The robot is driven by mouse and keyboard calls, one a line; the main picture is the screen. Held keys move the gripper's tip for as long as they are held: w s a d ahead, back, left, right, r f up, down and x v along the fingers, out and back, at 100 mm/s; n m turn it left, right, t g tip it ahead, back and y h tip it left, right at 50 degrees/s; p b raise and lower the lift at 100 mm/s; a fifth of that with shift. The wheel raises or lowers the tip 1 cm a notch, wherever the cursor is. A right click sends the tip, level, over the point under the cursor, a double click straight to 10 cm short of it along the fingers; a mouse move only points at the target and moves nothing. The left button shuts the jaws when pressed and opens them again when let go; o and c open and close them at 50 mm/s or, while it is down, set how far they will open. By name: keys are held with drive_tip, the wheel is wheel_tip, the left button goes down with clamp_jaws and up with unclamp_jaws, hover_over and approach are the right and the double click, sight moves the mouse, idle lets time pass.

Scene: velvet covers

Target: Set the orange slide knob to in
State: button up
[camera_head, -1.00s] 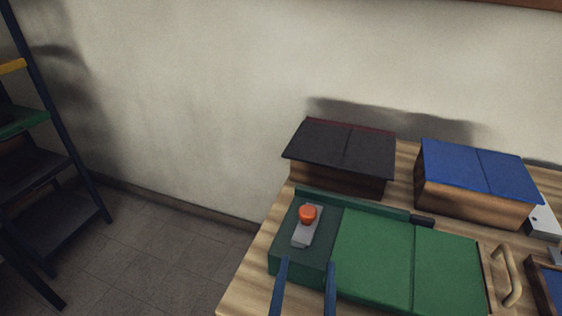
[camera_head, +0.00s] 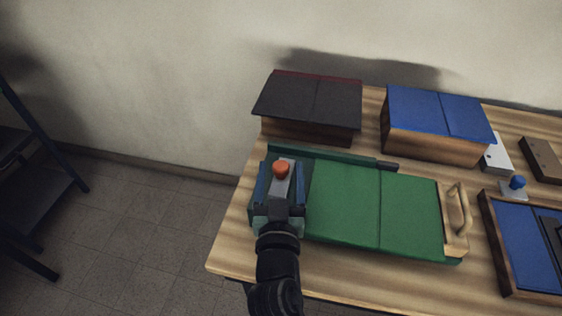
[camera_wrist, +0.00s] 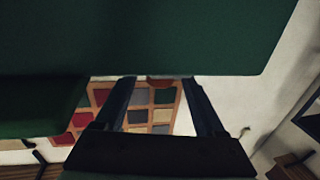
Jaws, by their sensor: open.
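The orange slide knob (camera_head: 281,169) stands on a grey slider plate (camera_head: 280,187) on the left end of the green-covered box (camera_head: 343,204). My gripper (camera_head: 279,178) is open over that end, with one blue finger on each side of the knob and plate. I cannot tell whether either finger touches the knob. My gripper hides the near part of the slider plate.
A black-covered box (camera_head: 310,100) and a blue-covered box (camera_head: 435,125) stand behind on the wooden table (camera_head: 232,240). A wooden handle (camera_head: 459,212) is on the green box's right end. A blue framed tray (camera_head: 525,240) and a blue knob (camera_head: 517,182) are at right.

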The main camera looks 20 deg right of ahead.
drive_tip(key=shift+x, duration=0.95)
clamp_jaws()
idle(0.8)
